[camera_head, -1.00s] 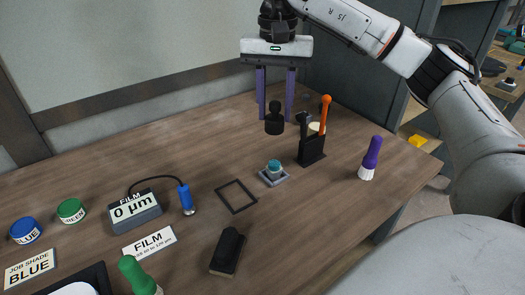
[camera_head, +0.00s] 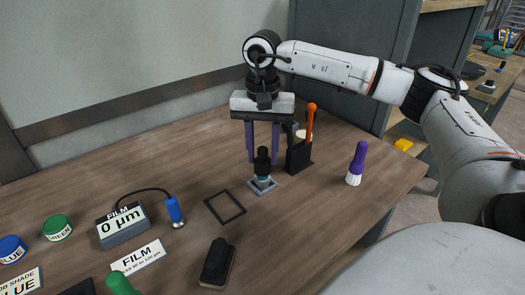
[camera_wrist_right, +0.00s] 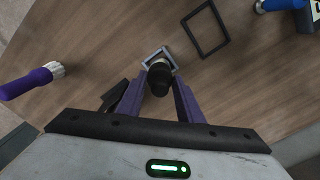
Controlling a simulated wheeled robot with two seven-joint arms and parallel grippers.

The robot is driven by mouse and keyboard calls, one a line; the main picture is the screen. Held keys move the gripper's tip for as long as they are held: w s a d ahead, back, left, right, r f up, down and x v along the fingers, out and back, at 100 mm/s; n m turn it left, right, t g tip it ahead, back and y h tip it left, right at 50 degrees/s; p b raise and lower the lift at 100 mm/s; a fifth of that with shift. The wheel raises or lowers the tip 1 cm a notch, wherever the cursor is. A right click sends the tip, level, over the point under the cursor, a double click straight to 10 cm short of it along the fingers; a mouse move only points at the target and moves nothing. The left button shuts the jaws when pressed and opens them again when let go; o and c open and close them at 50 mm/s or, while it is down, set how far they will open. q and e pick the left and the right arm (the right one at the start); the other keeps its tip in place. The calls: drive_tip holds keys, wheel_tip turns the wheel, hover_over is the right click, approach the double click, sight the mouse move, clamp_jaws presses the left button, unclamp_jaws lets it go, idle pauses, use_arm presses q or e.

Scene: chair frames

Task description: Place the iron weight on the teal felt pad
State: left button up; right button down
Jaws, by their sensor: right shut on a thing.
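The iron weight (camera_head: 262,158) is a dark, knobbed piece, upright between the two purple fingers of my right gripper (camera_head: 263,163). The gripper is shut on it. The teal felt pad (camera_head: 262,180) shows as a small teal patch on a grey square base, directly below the weight and mostly covered by it. I cannot tell whether the weight touches the pad or is just above it. In the right wrist view the weight's dark knob (camera_wrist_right: 159,78) is between the fingers, and the grey square frame (camera_wrist_right: 157,54) shows around its far side. My left gripper is not in view.
A black holder (camera_head: 299,155) with an orange-handled tool stands close to the right of the gripper. A purple brush (camera_head: 357,163) stands farther right. An empty black square frame (camera_head: 225,206) and a black block (camera_head: 217,262) lie nearer. A film gauge (camera_head: 123,226) is at left.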

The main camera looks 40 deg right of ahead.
sight(262, 149)
drive_tip(key=shift+f, duration=0.15)
drive_tip(key=c, duration=1.2)
unclamp_jaws()
wheel_tip(262, 149, up, 12)
drive_tip(key=shift+r, duration=0.2)
